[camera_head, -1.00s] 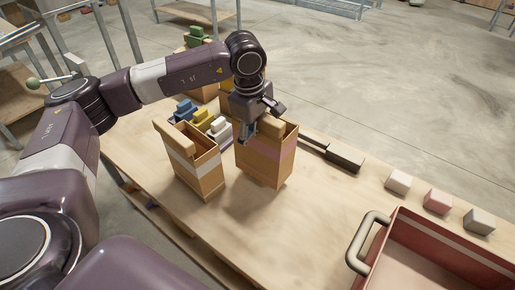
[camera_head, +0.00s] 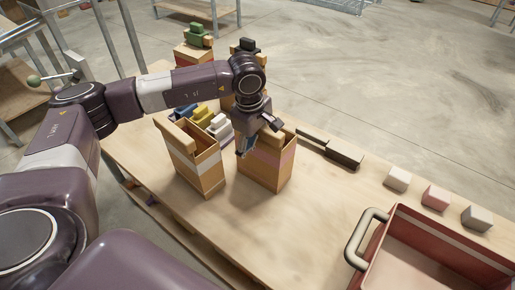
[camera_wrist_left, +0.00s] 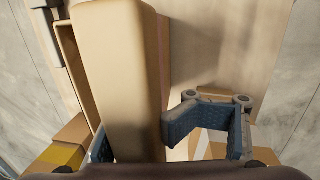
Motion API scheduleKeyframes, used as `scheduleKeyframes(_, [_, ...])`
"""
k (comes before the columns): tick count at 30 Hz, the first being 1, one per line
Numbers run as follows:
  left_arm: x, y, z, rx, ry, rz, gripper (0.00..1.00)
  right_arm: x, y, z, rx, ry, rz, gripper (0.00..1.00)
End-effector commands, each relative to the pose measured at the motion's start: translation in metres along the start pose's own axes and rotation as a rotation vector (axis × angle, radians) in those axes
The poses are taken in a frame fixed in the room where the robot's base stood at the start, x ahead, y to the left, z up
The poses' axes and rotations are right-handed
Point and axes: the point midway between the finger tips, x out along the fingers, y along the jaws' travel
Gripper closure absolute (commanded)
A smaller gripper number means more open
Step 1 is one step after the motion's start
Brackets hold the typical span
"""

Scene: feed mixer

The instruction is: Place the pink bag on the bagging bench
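The pink bag (camera_head: 262,168) is a tan bag with a pink band and a thick tan roll along its top. It stands upright on a wooden bench (camera_head: 310,205); whether this is the bagging bench I cannot tell. My left gripper (camera_head: 257,137) is over the bag's top. In the left wrist view, the tan roll (camera_wrist_left: 120,75) lies between the fingers of my left gripper (camera_wrist_left: 140,135). The right finger appears slightly apart from the roll, and the left finger is partly hidden behind it. My right gripper is out of view.
A white-banded bag (camera_head: 195,165) stands close left of the pink bag. More bags with coloured tops, one green (camera_head: 197,36), stand behind. A dark tool (camera_head: 343,155), several small blocks (camera_head: 435,197) and a red tray (camera_head: 440,232) are to the right. The front middle is clear.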

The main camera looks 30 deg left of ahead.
Motion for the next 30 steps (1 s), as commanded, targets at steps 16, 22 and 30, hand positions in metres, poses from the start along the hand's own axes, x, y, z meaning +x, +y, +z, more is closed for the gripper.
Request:
scheduleKeyframes(16, [-0.005,0.001,0.0,0.0,0.0,0.001,0.46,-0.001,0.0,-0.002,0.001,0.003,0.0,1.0])
scheduleKeyframes(22, [-0.039,0.002,0.0,0.0,0.0,0.006,0.46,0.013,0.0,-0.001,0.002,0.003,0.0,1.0])
scheduleKeyframes(30, [-0.096,0.001,0.0,0.001,0.0,0.004,0.46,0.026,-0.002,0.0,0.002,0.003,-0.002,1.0])
